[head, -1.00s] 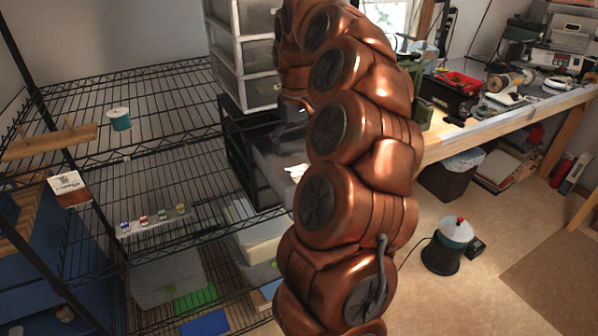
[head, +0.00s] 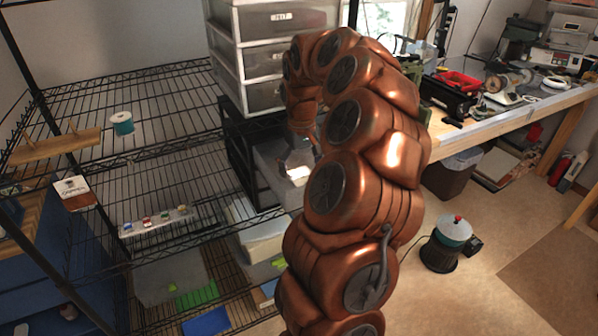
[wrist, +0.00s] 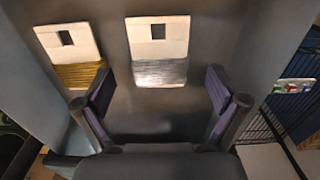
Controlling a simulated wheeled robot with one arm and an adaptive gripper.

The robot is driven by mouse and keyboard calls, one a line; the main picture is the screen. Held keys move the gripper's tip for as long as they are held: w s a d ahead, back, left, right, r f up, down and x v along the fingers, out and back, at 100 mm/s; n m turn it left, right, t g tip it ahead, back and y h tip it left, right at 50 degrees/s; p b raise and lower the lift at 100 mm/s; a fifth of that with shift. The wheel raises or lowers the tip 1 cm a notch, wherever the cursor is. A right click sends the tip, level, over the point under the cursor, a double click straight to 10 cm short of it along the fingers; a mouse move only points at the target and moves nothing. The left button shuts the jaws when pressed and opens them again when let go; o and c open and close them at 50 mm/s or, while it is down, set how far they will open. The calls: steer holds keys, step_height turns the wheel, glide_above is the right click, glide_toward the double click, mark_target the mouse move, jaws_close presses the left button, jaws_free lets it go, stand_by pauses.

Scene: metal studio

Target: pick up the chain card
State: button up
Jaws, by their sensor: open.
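In the wrist view two pale cards lie on a grey surface, each with a dark square hole. The middle card (wrist: 158,50) has a silver, chain-like band wound round its lower part. The left card (wrist: 70,48) has a gold band. I cannot tell for certain which is the chain card; the silver band looks most like chain. My gripper (wrist: 160,88) is open and empty, its fingers on either side of the silver band's lower end, apart from the card. In the head view a small white card (head: 298,173) shows beside my gripper, partly hidden by my arm.
A grey drawer tower (head: 270,60) stands behind my gripper. A wire shelf (head: 160,90) at left holds a teal spool (head: 122,123) and a strip of small coloured items (head: 155,221). A workbench (head: 520,112) stands at right.

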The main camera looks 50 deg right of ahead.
mark_target(301, 174)
steer(key=shift+f, duration=0.7)
steer(key=shift+c, duration=0.4)
steer(key=c, duration=1.1)
steer(key=shift+c, duration=0.2)
step_height(301, 174, up, 10)
steer(key=b, duration=0.2)
steer(key=shift+b, duration=0.3)
